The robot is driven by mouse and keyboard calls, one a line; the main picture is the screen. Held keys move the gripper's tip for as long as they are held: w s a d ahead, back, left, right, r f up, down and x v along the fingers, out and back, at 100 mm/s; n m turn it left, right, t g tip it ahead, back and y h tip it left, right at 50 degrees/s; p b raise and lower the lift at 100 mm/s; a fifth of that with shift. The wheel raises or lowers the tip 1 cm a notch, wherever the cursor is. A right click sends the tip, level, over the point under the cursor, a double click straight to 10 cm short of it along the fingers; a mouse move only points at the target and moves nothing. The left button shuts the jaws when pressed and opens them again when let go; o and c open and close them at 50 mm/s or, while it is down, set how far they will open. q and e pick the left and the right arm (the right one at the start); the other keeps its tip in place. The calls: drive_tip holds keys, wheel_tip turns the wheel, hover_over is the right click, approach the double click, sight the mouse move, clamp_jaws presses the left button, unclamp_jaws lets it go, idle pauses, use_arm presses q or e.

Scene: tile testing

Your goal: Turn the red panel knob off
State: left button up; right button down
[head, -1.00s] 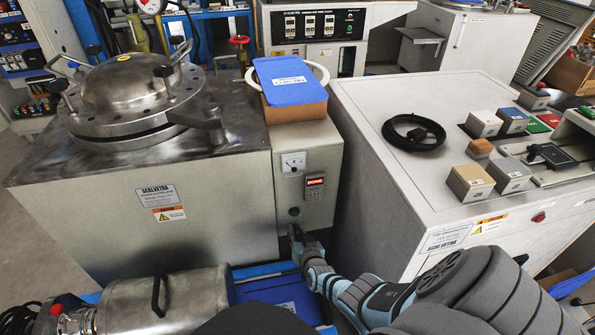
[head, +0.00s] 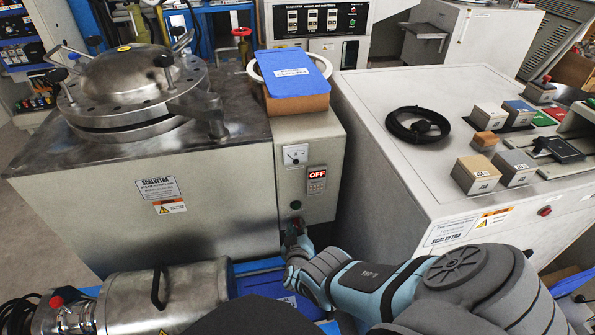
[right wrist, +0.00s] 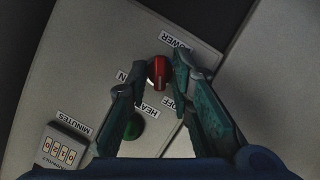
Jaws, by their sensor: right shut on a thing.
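The red panel knob (right wrist: 158,73) shows in the right wrist view, on a light grey panel with POWER, HEAT, ON and OFF labels around it. My right gripper (right wrist: 160,68) has one finger on each side of the knob and is shut on it. In the head view the right gripper (head: 293,230) is at the lower front of the control box (head: 335,155), and the knob is mostly hidden there. The box's display (head: 317,174) reads OFF. My left gripper is not in view.
A green button (right wrist: 133,126) and a MINUTES counter (right wrist: 62,148) sit near the knob. A steel-lidded autoclave (head: 130,85) stands left of the box. A white cabinet (head: 400,180) with sample blocks stands right. A steel canister (head: 190,295) lies in front.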

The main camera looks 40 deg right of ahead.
idle(0.3)
drive_tip(key=c, duration=1.7)
unclamp_jaws()
